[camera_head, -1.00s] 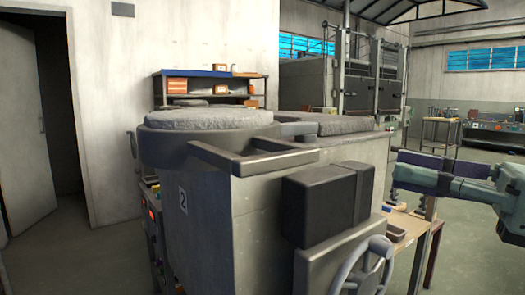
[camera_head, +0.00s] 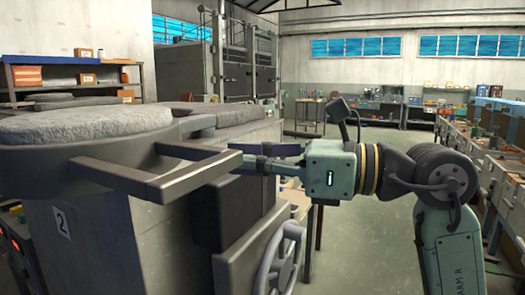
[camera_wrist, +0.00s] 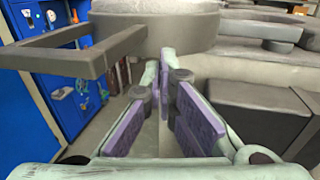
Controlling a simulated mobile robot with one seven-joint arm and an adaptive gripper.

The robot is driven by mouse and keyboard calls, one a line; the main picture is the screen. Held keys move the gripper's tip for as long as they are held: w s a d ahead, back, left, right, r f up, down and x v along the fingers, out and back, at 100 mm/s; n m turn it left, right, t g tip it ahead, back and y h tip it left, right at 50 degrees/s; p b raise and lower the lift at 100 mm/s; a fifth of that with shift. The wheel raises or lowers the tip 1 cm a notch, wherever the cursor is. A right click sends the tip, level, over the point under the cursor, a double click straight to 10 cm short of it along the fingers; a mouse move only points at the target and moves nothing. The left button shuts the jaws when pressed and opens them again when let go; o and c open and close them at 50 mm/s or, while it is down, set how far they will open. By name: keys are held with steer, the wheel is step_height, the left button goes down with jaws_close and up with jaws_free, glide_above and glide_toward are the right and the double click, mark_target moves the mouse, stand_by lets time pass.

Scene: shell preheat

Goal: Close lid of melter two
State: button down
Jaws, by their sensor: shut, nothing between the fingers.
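Melter two (camera_head: 95,235) is a grey block with a "2" label on its front. Its round lid (camera_head: 20,158) has a dark rim and a rough grey top, and lies level over the melter. A dark bar handle (camera_head: 140,183) sticks out from the lid toward the right. My gripper (camera_head: 243,155) is shut and empty, just beyond the handle's right end in the head view; touching cannot be told. In the wrist view, my gripper's purple-padded fingers (camera_wrist: 161,68) point at the lid's rim (camera_wrist: 155,40), with the handle (camera_wrist: 75,60) at upper left.
A dark box (camera_head: 212,215) and a spoked handwheel (camera_head: 280,258) are on the melter's right side. A shelf (camera_head: 70,75) stands behind at left. Benches (camera_head: 490,160) line the right wall. The floor (camera_head: 375,240) between is clear. A blue cabinet (camera_wrist: 30,110) shows at left in the wrist view.

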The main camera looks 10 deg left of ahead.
mark_target(187, 157)
steer(key=a+p, duration=0.1)
steer(key=a, duration=0.1)
steer(key=a+p, duration=0.1)
steer(key=a, duration=0.2)
steer(key=w+a, duration=0.1)
steer(key=a, duration=0.2)
steer(key=shift+a+p, duration=0.25)
steer(key=shift+p, duration=0.15)
steer(key=shift+a, duration=0.1)
